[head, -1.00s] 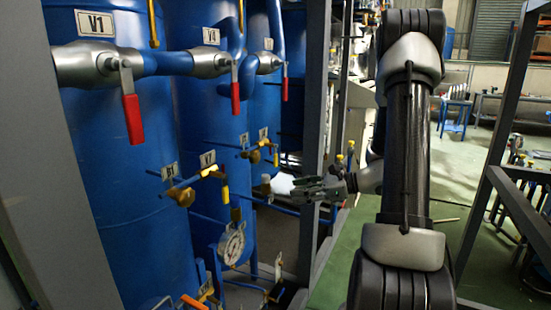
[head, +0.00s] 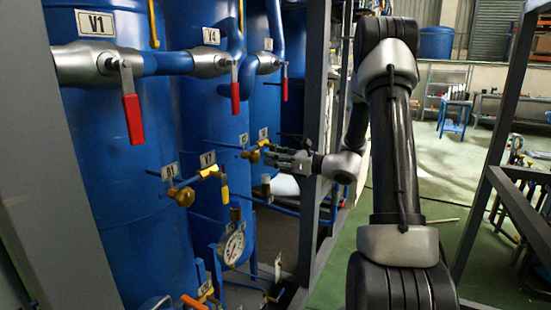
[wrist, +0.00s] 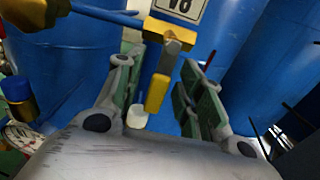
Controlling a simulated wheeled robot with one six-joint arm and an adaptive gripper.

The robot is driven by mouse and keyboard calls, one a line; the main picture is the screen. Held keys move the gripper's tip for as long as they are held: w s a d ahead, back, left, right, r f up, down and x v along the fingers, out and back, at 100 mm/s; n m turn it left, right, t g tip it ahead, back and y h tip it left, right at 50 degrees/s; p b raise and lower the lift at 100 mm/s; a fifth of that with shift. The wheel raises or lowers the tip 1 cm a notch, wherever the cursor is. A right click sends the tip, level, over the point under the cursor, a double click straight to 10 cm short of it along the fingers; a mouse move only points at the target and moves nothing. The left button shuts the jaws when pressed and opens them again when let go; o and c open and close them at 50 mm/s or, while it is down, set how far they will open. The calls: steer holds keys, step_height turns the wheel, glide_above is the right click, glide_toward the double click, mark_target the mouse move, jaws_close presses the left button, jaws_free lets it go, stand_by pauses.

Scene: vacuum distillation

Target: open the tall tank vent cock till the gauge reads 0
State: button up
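A brass cock with a yellow lever (wrist: 158,92) shows in the wrist view under a label that looks like V8. In the head view this seems to be the brass cock (head: 256,152) on the blue pipework. My gripper (wrist: 161,65) is open, with one green-padded finger on each side of the lever and visible gaps between. In the head view my gripper (head: 275,158) reaches left to this cock from the right. The round white gauge (head: 234,244) hangs lower on the pipes; its reading is too small to tell.
Another brass cock with a yellow lever (head: 210,172), labelled V7, is nearer. Red-handled valves (head: 133,118) sit on the upper pipe in front of blue tanks (head: 110,190). A grey frame post (head: 312,150) stands close beside my gripper and arm.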

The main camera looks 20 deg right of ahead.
steer(key=shift+c, duration=0.5)
jaws_close()
steer(key=shift+n, duration=0.3)
steer(key=shift+w+d+r+n, duration=0.4)
steer(key=shift+d+r+n, duration=0.15)
steer(key=shift+n, duration=2.15)
steer(key=shift+w+d+r+n, duration=0.4)
steer(key=shift+r+n, duration=0.15)
steer(key=shift+n, duration=2.15)
steer(key=shift+w+d+r+n, duration=0.35)
steer(key=shift+d+r+n, duration=0.2)
steer(key=shift+n, duration=2.15)
steer(key=shift+o, duration=0.5)
jaws_free()
steer(key=shift+r, duration=0.1)
